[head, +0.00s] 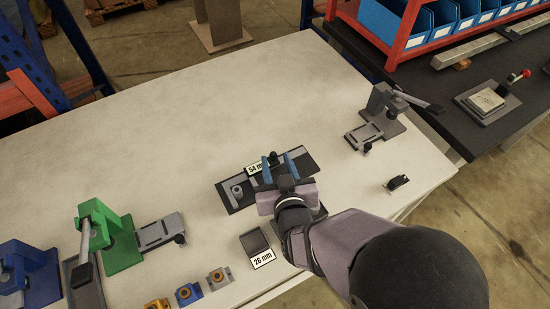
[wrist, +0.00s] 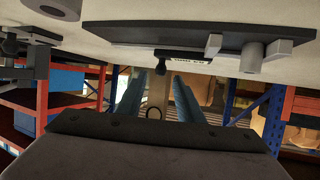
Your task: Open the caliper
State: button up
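The caliper is a dark flat plate (head: 234,198) with grey metal parts, lying on the pale table. A grey jaw-like block with a round post (head: 237,191) stands at its left end. A label reading about "54 mm" (head: 257,168) is partly covered. My gripper (head: 277,164) is over the caliper's middle, its two blue fingers apart with nothing seen held. A black knob (head: 273,155) shows close to the fingertips; contact cannot be told. In the wrist view the caliper's dark plate (wrist: 130,33) is above the open fingers (wrist: 159,76), with its grey jaws (wrist: 277,48) to the right.
A dark pad (head: 254,242) labelled "26 mm" lies below the caliper. Several small colored blocks (head: 188,293) sit at the front. A green press (head: 115,240) stands left, a grey press (head: 383,112) right, and a small black part (head: 397,182) lies nearby. The table's back is clear.

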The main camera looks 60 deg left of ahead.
jog(key=shift+v, duration=2.2)
